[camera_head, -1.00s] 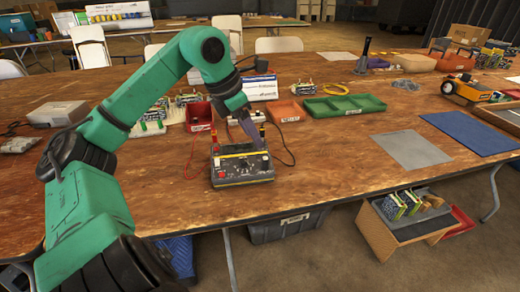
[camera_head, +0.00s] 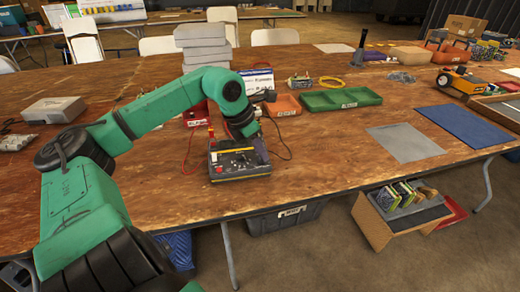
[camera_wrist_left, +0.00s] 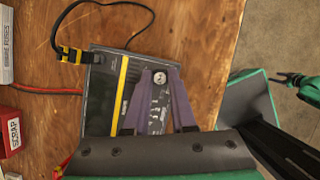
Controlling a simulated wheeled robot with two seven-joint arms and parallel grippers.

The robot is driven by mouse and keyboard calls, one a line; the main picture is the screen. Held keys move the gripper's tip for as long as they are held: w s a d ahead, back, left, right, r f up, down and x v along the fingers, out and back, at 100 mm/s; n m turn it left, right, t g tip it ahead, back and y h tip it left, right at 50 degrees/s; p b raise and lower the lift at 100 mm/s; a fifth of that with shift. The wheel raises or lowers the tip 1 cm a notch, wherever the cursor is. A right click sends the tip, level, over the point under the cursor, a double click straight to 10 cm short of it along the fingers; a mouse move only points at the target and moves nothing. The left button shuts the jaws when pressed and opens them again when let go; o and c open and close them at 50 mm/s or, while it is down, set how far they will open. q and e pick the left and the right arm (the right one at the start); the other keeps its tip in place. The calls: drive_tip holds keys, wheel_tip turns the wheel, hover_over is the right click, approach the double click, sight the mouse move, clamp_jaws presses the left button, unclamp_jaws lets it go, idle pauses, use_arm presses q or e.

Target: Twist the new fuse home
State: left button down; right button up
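A dark charger box (camera_head: 228,167) with a yellow stripe stands on the wooden table. It fills the middle of the left wrist view (camera_wrist_left: 98,103). My left gripper (camera_head: 259,146) points down at the right part of the box's top. In the left wrist view its two purple fingers (camera_wrist_left: 162,70) stand apart at the tips, with a round metal slotted cap (camera_wrist_left: 160,78) between them. The cap may be the fuse; its body is not visible, and I cannot tell whether the fingers press on it.
A red SCRAP bin (camera_wrist_left: 10,132) and a white SPARE FUSES container (camera_wrist_left: 5,45) lie left in the wrist view. Red and black leads run from the box. A green tray (camera_head: 340,98) and orange bin (camera_head: 283,105) stand behind.

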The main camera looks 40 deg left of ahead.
use_arm(q)
drive_tip(key=shift+r+m+h+p, duration=0.15)
drive_tip(key=shift+m+h+p, duration=0.15)
drive_tip(key=shift+m+p, duration=0.45)
drive_tip(key=shift+m, duration=0.35)
drive_tip(key=shift+g, duration=0.3)
drive_tip(key=shift+m+p, duration=0.3)
drive_tip(key=shift+p, duration=0.35)
drive_tip(key=shift+w+a+m+h+p, duration=0.1)
drive_tip(key=shift+m+h+p, duration=0.55)
drive_tip(key=shift+p, duration=1.45)
drive_tip(key=shift+m, duration=0.25)
